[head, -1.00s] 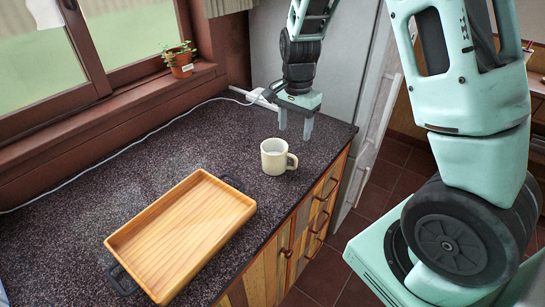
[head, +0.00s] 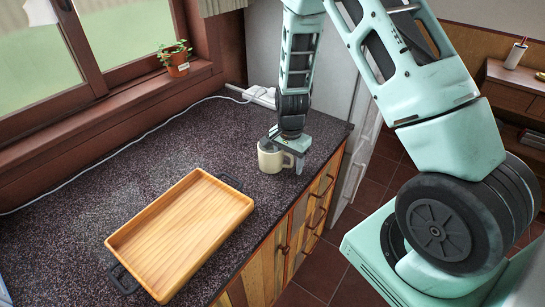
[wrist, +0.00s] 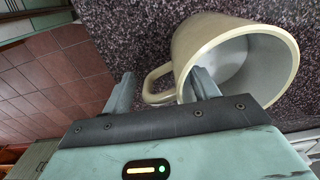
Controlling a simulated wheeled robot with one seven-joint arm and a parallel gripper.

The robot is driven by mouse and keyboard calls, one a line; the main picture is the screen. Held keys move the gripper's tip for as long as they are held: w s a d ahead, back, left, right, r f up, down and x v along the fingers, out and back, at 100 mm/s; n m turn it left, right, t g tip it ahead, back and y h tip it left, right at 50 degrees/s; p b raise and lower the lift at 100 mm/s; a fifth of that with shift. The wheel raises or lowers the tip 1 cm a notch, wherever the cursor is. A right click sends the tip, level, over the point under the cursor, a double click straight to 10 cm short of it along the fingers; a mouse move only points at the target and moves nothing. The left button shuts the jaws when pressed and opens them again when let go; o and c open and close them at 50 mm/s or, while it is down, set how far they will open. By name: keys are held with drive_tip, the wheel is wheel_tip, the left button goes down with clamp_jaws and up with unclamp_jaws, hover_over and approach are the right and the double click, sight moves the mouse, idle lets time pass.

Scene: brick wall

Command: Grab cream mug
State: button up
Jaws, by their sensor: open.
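The cream mug (head: 268,158) stands upright on the dark speckled counter near its right edge. My gripper (head: 286,160) is down at the mug's right side, where the handle is. In the wrist view the mug (wrist: 196,44) fills the upper right, with its handle pointing left. My gripper (wrist: 160,88) is open there, and the handle lies between the two fingers. The right finger is close to the mug's wall; I cannot tell whether it touches. The mug's far side is partly hidden by my gripper in the head view.
A wooden tray (head: 112,243) with dark handles lies on the counter (head: 90,185) at front left. A potted plant (head: 177,69) stands on the window sill. A white cable runs along the wall. The counter's right edge drops to drawers and a tiled floor (head: 372,172).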

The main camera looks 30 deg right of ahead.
clamp_jaws()
drive_tip(key=shift+r, duration=0.15)
idle(0.5)
drive_tip(key=shift+r+b, duration=0.95)
drive_tip(key=shift+r, duration=3.85)
